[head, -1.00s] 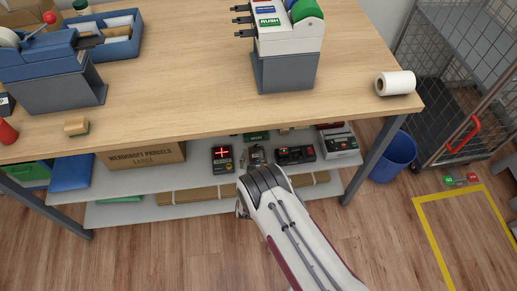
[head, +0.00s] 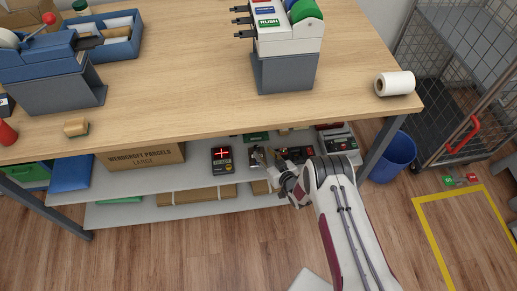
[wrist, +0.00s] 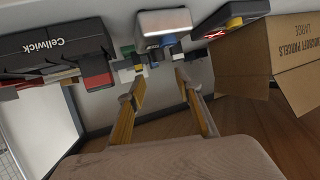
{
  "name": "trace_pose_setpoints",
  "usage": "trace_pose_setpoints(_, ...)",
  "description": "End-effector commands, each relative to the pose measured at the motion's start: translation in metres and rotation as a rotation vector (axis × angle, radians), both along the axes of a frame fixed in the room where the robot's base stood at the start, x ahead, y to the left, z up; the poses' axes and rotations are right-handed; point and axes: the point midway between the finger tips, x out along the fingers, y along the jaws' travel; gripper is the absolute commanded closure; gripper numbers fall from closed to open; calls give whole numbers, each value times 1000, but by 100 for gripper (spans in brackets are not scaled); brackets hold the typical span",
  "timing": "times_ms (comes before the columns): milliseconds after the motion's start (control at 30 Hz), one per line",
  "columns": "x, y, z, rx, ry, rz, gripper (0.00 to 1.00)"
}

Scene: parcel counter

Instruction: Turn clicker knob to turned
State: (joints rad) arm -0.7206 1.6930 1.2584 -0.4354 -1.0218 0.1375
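Several small devices stand on the shelf under the counter; I cannot tell for sure which one carries the clicker knob.
A black device with a red cross display (head: 221,154) and a cardboard box (head: 142,158) stand to the left on the shelf. A black device labelled Cellwick (wrist: 55,45) is at the wrist view's left. The wooden counter (head: 200,90) overhangs the shelf.

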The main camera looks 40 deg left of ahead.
Motion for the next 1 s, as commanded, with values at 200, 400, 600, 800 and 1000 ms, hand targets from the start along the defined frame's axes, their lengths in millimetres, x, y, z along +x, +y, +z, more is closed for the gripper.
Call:
trace_pose_setpoints(200, 0, -14, -5, -13, 5, 70, 66)
trace_pose_setpoints(400, -1, -17, -6, -17, 6, 89, 66)
trace_pose_setpoints(600, -1, -17, -6, -17, 6, 89, 66)
trace_pose_setpoints(800, -1, -16, -6, -17, 6, 89, 66)
trace_pose_setpoints(1000, 1, -11, -8, -17, 4, 89, 66)
